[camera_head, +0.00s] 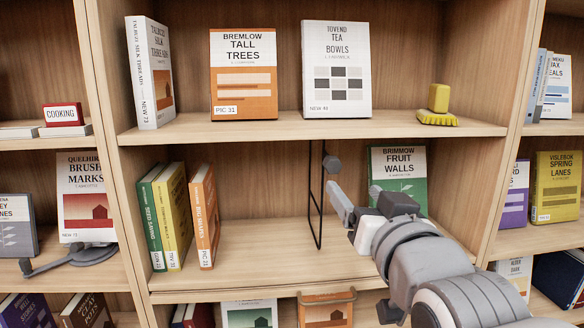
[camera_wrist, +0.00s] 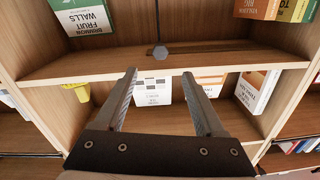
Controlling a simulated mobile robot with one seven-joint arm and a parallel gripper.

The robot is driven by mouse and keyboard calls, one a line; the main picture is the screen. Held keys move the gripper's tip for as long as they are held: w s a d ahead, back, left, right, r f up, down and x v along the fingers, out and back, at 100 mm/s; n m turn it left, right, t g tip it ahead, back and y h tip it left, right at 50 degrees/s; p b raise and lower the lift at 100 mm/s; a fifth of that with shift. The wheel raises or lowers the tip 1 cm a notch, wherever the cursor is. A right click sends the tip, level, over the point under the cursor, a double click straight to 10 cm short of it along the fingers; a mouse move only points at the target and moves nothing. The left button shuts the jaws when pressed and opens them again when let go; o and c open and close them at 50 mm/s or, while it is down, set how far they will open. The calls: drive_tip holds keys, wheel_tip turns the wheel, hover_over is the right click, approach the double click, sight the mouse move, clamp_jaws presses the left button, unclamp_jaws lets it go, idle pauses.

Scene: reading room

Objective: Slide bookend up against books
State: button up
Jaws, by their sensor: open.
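The bookend (camera_head: 320,215) is a thin black wire frame with a grey knob (camera_head: 332,163), standing upright on the middle shelf. Left of it, with a clear gap, stand a green book (camera_head: 153,220), a yellow book (camera_head: 175,215) and an orange book (camera_head: 204,215), which leans slightly. My gripper (camera_head: 337,190) is open and empty, just right of the bookend. In the wrist view, the knob (camera_wrist: 160,52) lies just beyond and between the fingertips (camera_wrist: 159,74), apart from them. The books show at the upper right there, the orange one (camera_wrist: 258,8) nearest the knob.
A green "Fruit Walls" book (camera_head: 398,165) stands behind my arm on the same shelf. The shelf board (camera_head: 260,260) is bare between the orange book and the bookend. The shelf above holds several books and a yellow object (camera_head: 438,100).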

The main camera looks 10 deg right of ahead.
sight(327, 155)
drive_tip(key=w+p, duration=0.2)
drive_tip(key=w, duration=0.6)
drive_tip(key=w+p, duration=0.2)
drive_tip(key=w, duration=0.7)
drive_tip(key=shift+w+a, duration=0.2)
drive_tip(key=shift+w, duration=0.05)
drive_tip(key=shift+c, duration=0.2)
clamp_jaws()
idle(1.1)
